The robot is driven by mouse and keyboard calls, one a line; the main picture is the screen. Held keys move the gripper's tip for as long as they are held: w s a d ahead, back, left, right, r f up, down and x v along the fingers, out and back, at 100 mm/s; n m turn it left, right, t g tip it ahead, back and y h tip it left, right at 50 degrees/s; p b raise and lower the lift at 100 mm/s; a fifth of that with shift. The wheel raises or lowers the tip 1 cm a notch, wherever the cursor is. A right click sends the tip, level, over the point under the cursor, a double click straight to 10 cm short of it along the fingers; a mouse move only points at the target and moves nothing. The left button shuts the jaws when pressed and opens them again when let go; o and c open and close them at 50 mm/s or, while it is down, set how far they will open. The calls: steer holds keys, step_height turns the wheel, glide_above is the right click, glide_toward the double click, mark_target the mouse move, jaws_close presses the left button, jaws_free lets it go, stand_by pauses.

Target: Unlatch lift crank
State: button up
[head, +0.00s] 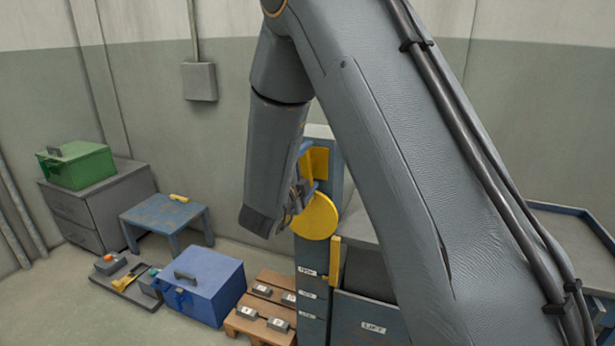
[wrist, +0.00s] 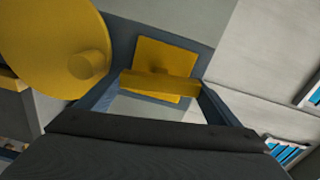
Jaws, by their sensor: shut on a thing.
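A yellow square plate (wrist: 165,58) with a yellow crossbar (wrist: 160,84) on a short stub fills the middle of the wrist view. My gripper (wrist: 158,88) is shut on the crossbar, with one finger at each end. A round yellow disc (wrist: 50,45) with a stubby round peg (wrist: 88,65) is just left of the plate, apart from the fingers. In the head view, the plate (head: 316,160) and disc (head: 316,218) are on a blue-grey post (head: 312,255).
A blue box (head: 205,285), a wooden pallet (head: 262,310) with grey blocks, a low blue table (head: 165,215) and a grey cabinet (head: 100,205) bearing a green case (head: 75,168) are left of the post. A blue-rimmed bench (head: 560,225) is at right.

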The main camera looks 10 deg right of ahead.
steer(key=shift+f+m+b, duration=0.15)
steer(key=shift+m+b, duration=0.6)
steer(key=shift+m, duration=0.05)
steer(key=o, duration=0.9)
steer(key=shift+s, duration=0.1)
steer(key=b+v, duration=0.1)
steer(key=v, duration=0.6)
steer(key=shift+s+a, duration=0.2)
steer(key=shift+s, duration=0.05)
